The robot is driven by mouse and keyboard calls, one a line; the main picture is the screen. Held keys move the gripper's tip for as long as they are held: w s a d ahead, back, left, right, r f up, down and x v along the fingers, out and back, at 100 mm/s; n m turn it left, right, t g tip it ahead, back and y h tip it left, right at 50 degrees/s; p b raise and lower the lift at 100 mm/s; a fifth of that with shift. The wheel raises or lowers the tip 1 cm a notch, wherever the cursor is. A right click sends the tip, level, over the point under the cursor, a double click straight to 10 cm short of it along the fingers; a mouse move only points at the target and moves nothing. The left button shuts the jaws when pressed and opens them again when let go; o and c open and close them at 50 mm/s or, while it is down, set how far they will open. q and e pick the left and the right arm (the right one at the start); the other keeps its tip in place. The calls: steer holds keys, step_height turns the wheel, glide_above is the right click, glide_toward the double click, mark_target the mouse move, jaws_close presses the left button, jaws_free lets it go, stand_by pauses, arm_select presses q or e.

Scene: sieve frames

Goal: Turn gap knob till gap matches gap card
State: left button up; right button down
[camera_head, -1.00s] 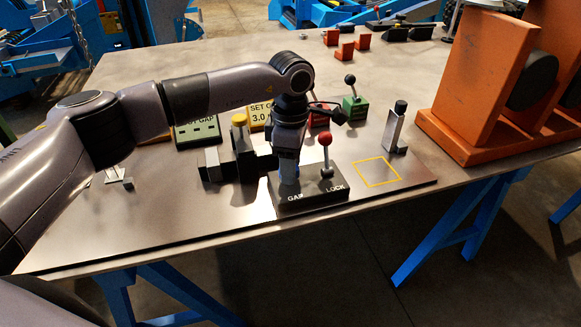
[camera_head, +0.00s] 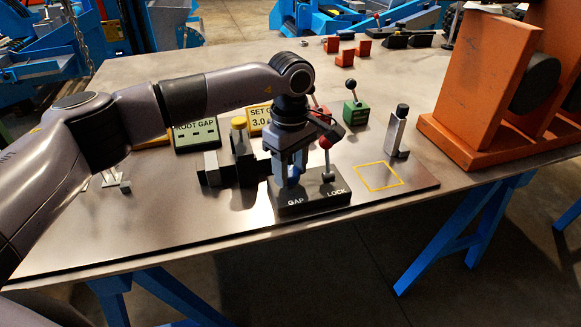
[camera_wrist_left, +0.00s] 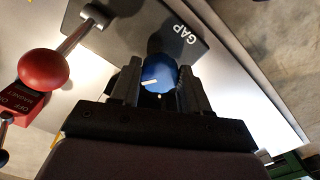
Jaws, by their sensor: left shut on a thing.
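The blue gap knob (camera_wrist_left: 158,76) stands on the black block (camera_head: 312,200) marked GAP and LOCK. Its white pointer mark points left in the wrist view. My left gripper (camera_head: 291,174) points down and is shut on the knob, one finger on each side; the fingers also show in the wrist view (camera_wrist_left: 157,88). The yellow gap card (camera_head: 259,119) behind reads "SET G…" and 3.0, partly hidden by my wrist. A green ROOT GAP plate (camera_head: 196,135) stands left of it. Dark metal pieces (camera_head: 212,166) sit left of the knob; their gap is unclear.
The red-ball LOCK lever (camera_head: 326,144) stands close right of my gripper. A yellow outlined square (camera_head: 379,176), a metal post (camera_head: 397,133) and an orange stand (camera_head: 478,85) lie farther right. A green lever box (camera_head: 355,112) is behind. The table's front left is clear.

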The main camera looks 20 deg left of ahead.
mark_target(290, 172)
arm_select(q)
steer(key=shift+r, duration=0.1)
steer(key=o, duration=1.1)
steer(key=shift+c, duration=0.2)
steer(key=shift+r, duration=3.55)
steer(key=shift+s, duration=0.1)
